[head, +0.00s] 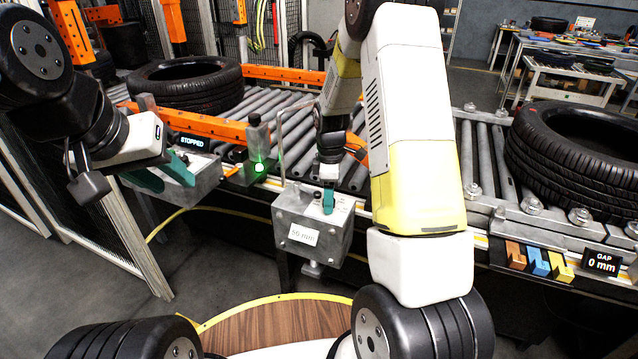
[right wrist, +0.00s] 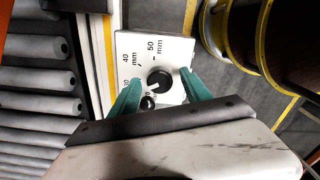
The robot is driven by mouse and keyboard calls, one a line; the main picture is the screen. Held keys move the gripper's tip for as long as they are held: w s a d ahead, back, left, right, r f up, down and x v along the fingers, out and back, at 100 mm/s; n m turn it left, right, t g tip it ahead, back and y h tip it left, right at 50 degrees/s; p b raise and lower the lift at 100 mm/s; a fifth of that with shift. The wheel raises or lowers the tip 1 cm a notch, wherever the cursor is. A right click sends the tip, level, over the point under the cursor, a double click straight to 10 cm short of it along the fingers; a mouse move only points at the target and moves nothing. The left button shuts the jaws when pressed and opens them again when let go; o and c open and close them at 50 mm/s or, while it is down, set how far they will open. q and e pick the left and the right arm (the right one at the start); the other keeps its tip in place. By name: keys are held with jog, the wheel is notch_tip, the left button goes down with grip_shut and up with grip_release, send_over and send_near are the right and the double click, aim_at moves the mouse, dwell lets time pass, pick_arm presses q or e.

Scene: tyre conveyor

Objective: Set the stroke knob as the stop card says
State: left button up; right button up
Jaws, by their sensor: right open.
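The stroke knob (right wrist: 160,79) is a black round knob on a pale dial plate (right wrist: 140,48) marked 40 mm and 50 mm, with lower marks partly hidden. Its white pointer line seems to point toward the lower left, away from the 50 mm mark. My right gripper (right wrist: 160,97) is open, its teal fingers on either side of the knob with gaps showing. In the head view, the stop card (head: 303,234) on the grey box (head: 338,245) is small and seems to read 50 mm. My left gripper (head: 163,174) is open and empty near the STOPPED box.
A roller conveyor (head: 290,115) runs behind the box, with a tyre (head: 185,82) at left and another tyre (head: 580,150) at right. A green-lit post (head: 258,150) stands left of the box. Coloured blocks (head: 537,262) sit beside a GAP 0 mm display (head: 601,263).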

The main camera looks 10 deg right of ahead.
grip_shut()
jog(key=shift+m, duration=0.4)
jog(key=m, duration=0.3)
jog(key=shift+m, duration=0.4)
jog(key=m, duration=0.5)
jog(key=shift+m, duration=0.3)
jog(key=m, duration=0.9)
jog(key=shift+m, duration=0.3)
jog(key=shift+w, duration=0.1)
